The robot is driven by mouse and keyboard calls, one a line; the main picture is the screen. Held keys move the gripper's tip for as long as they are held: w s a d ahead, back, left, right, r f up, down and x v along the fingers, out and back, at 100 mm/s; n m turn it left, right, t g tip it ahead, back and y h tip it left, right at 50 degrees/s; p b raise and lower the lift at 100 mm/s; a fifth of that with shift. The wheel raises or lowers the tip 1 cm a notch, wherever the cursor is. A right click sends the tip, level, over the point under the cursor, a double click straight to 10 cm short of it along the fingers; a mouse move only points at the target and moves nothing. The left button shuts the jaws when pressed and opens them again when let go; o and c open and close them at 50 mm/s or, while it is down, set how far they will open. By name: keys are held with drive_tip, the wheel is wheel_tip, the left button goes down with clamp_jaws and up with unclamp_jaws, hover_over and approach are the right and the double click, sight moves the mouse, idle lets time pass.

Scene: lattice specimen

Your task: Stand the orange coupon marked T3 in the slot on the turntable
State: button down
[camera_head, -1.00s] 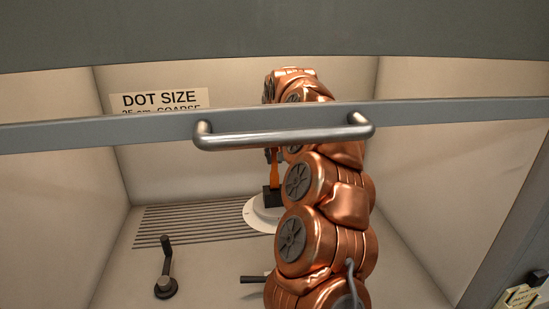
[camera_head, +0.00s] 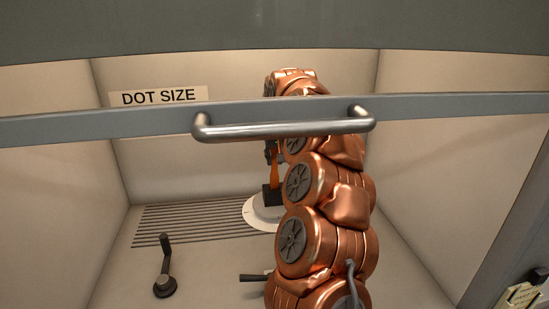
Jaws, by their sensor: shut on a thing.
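The orange coupon (camera_head: 275,171) stands upright over the black slot block (camera_head: 271,195) on the white turntable (camera_head: 256,213). Its lower end meets the block; I cannot tell how deep it sits in the slot. Its T3 mark is not readable. My gripper (camera_head: 271,153) is shut on the coupon's upper part, and my copper arm hides much of the gripper and the turntable's right side.
A grey sash bar with a metal handle (camera_head: 285,130) crosses in front of my arm. A dark crank lever (camera_head: 165,268) stands on the floor, left. A slotted grille (camera_head: 185,225) lies left of the turntable. A "DOT SIZE" sign (camera_head: 158,97) hangs on the back wall.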

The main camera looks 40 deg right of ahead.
sight(275, 166)
drive_tip(key=shift+f+b, duration=0.9)
drive_tip(key=shift+f, duration=0.35)
drive_tip(key=shift+s+f+b, duration=0.1)
drive_tip(key=shift+f+b, duration=0.2)
drive_tip(key=shift+s+a, duration=0.1)
idle(0.3)
drive_tip(key=shift+w, duration=0.2)
idle(0.5)
